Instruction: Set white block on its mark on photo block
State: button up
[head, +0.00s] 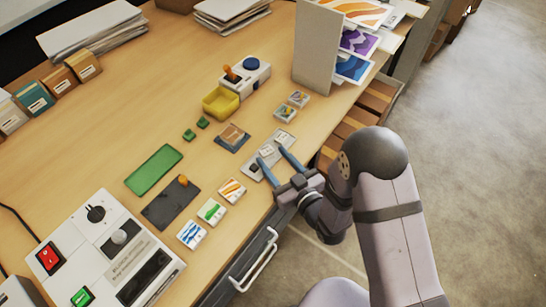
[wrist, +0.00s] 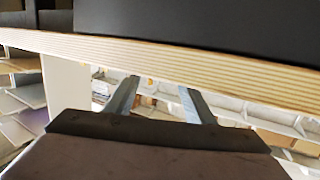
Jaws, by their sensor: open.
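Two small white blocks, one nearer (head: 267,151) and one farther (head: 284,138), sit on a grey strip (head: 254,172) near the table's right edge. My gripper (head: 271,155) is open, its two fingers reaching over the strip by the nearer white block. I see nothing clamped between them, and cannot tell whether they touch the block. In the wrist view the fingers (wrist: 160,85) are apart, with no block visible between them. Several picture-topped blocks lie nearby: orange-striped (head: 232,190), green (head: 211,210) and blue (head: 191,234). I cannot tell which is the photo block; no mark is clear.
A dark pad (head: 168,208) with an orange knob, a green mat (head: 153,170), a brown-and-blue tile (head: 232,138) and a yellow bin (head: 220,102) lie left of my gripper. A tall grey panel (head: 315,50) stands behind.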

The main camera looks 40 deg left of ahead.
jog(key=shift+r+b+v, duration=0.15)
jog(key=shift+b+v, duration=0.55)
jog(key=shift+v, duration=0.9)
jog(key=shift+r+b+v, duration=0.2)
jog(key=shift+b+v, duration=0.45)
jog(key=shift+v, duration=0.9)
jog(key=shift+s, duration=0.1)
jog(key=shift+c, duration=1.1)
jog(key=shift+a, duration=0.1)
